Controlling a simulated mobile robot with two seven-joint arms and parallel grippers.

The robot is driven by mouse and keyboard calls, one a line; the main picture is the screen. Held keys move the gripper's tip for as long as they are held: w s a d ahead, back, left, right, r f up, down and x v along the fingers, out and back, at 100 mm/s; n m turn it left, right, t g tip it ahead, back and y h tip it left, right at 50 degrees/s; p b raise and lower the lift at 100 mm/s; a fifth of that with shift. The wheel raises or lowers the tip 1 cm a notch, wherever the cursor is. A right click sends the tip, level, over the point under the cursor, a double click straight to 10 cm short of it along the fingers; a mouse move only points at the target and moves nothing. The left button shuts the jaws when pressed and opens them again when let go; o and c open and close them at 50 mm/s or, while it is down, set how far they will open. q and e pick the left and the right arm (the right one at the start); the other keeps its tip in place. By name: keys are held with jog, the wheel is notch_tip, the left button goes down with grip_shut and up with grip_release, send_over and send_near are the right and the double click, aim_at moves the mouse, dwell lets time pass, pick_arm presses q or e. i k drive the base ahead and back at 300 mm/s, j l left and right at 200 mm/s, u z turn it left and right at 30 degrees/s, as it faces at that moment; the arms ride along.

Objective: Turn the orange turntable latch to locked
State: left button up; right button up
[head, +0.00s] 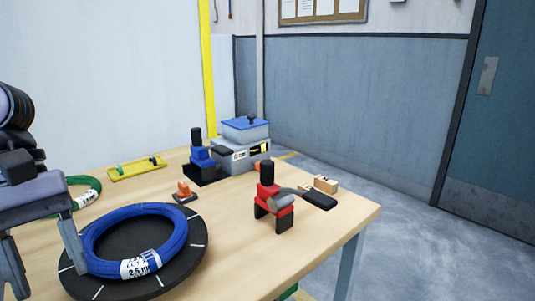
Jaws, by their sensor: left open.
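The orange turntable latch (184,192) is a small piece on the table just beyond the far right edge of the black turntable (187,256). Its exact angle is too small to tell. A blue coil (105,222) with a white label lies flat on the turntable. My left gripper (48,280) is at the left edge of the head view, open, with its fingers pointing down. One finger overlaps the coil's left side in the picture; I cannot tell whether it touches. The latch is to the right of this gripper, well apart. My right gripper is not in view.
A red tool with a black handle (268,200) stands right of the latch. Behind are a blue tool (203,160), a grey box with a blue lid (240,150) and a yellow tray (137,168). A green coil (88,187) lies at left. The front right tabletop (265,260) is clear.

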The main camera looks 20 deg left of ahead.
aim_at(184, 192)
jog(key=k+l, duration=0.2)
jog(key=l, duration=0.2)
jog(key=k+l, duration=0.2)
jog(key=l, duration=0.2)
jog(key=k+l, duration=0.25)
jog(key=l, duration=0.1)
